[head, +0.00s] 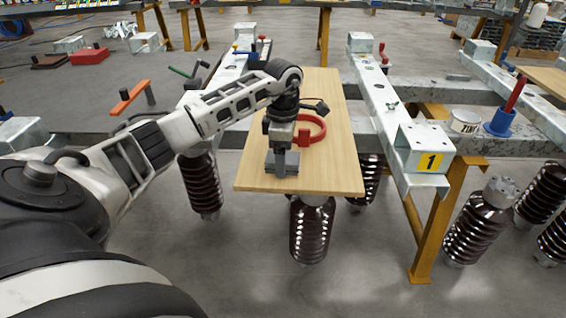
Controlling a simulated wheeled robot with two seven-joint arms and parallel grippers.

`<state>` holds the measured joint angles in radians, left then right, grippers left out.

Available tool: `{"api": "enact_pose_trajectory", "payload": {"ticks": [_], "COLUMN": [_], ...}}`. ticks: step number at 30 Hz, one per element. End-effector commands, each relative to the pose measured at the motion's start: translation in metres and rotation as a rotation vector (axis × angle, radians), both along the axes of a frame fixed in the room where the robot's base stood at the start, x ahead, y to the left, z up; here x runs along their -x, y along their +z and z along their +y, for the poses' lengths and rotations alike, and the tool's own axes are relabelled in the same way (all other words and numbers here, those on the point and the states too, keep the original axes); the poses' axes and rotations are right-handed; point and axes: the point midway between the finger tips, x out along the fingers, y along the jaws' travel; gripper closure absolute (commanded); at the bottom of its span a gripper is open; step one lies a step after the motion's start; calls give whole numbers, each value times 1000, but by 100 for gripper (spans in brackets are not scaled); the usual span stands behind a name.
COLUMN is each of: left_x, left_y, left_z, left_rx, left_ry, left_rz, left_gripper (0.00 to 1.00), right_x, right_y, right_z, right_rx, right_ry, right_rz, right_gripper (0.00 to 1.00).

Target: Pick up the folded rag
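My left gripper (283,150) points down over the near half of a light wooden board (330,180). A small grey piece (282,168) is at its tip, low against the board. I cannot tell whether this piece is the folded rag or the gripper's own fingers, nor whether the fingers are open or shut. No other thing that looks like a folded rag is clear in view. A red ring-shaped thing (316,129) is just right of the gripper, partly hidden behind it. My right gripper is not in view.
Galvanised steel beams flank the board; the right one ends in a bracket with a yellow "1" label (431,161). Dark ribbed insulators (312,232) hang below. A white tub (465,121) and a blue holder with a red handle (499,122) are at right. The board's near right is bare.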

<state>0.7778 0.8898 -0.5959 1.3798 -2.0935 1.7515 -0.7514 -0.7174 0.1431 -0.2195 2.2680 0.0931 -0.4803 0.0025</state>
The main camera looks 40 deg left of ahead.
Motion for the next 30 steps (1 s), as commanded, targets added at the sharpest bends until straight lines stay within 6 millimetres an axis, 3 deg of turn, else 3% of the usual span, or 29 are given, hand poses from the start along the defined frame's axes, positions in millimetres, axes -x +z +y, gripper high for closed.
{"api": "enact_pose_trajectory", "payload": {"ticks": [3,10,15,25,30], "left_x": [1,0,0,0,0], "left_y": [-9,-10,-10,-9,2], "left_z": [0,1,1,1,1], "left_rx": [-1,-1,-1,-1,-2], "left_ry": [0,0,0,0,1], "left_rz": [1,0,0,0,-2], "left_gripper": [22,22,69,70,70], "right_x": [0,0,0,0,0], "right_y": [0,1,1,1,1], "right_z": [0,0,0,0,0], "right_rx": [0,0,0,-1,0], "right_ry": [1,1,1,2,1], "right_rz": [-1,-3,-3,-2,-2], "right_gripper": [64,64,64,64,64]}}
